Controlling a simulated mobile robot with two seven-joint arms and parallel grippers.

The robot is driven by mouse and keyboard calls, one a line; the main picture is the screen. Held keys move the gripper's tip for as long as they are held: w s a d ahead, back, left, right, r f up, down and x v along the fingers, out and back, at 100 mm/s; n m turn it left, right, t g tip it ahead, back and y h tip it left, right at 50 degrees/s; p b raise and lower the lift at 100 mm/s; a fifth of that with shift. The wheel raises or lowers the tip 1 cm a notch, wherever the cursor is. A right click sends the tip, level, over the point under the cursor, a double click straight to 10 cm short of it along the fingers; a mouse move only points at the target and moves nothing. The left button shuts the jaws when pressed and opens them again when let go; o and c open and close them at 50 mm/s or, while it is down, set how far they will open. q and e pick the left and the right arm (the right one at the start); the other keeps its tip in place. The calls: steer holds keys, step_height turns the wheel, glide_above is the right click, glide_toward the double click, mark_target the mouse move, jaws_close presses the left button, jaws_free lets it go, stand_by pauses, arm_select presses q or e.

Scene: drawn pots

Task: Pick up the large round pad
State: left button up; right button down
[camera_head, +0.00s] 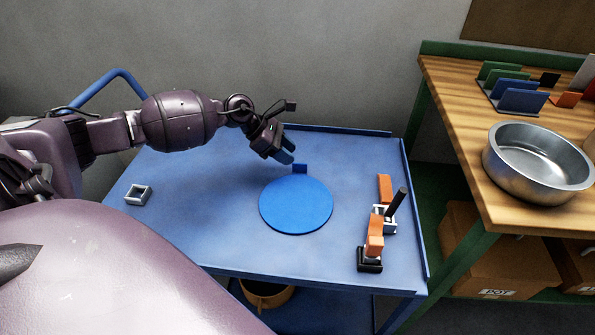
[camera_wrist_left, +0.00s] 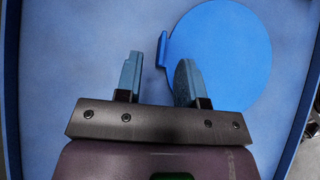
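The large round pad (camera_head: 296,206) is a flat blue disc lying on the blue cart top (camera_head: 215,215). A small upright tab (camera_head: 300,169) stands at its far edge. The pad also shows in the left wrist view (camera_wrist_left: 225,50), with its tab (camera_wrist_left: 162,50) at its left edge. My left gripper (camera_head: 287,152) is above the cart, just beyond the tab. In the left wrist view its two fingers (camera_wrist_left: 158,80) are apart with nothing between them, and the tab lies ahead of the gap. My right gripper is not in view.
A small grey square frame (camera_head: 138,195) lies at the cart's left. Orange blocks (camera_head: 375,235) and a black-handled tool (camera_head: 397,203) stand at its right. A raised rim edges the cart. A wooden bench (camera_head: 470,130) with a metal bowl (camera_head: 537,162) stands to the right.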

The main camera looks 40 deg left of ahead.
mark_target(300, 164)
arm_select(q)
steer(key=x, duration=0.5)
steer(key=shift+s+f+b, duration=0.15)
steer(key=shift+s+b, duration=0.05)
steer(key=shift+b, duration=0.15)
jaws_close()
